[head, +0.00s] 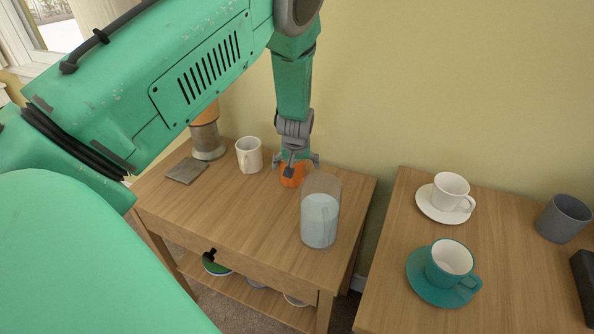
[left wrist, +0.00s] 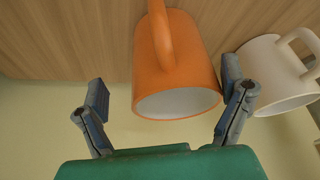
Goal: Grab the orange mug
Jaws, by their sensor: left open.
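The orange mug (head: 291,178) stands on the left wooden table, near the wall. My left gripper (head: 295,163) is over it, pointing down, and hides part of it. In the left wrist view the orange mug (left wrist: 173,65) shows its body, handle and pale inside. My left gripper (left wrist: 165,103) is open there, with one finger on each side of the mug's rim. No contact between fingers and mug is visible. My right gripper is not in view.
A white mug (head: 249,155) stands left of the orange mug. A lamp (head: 207,135) and a grey coaster (head: 187,170) are farther left. The right table holds several cups.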

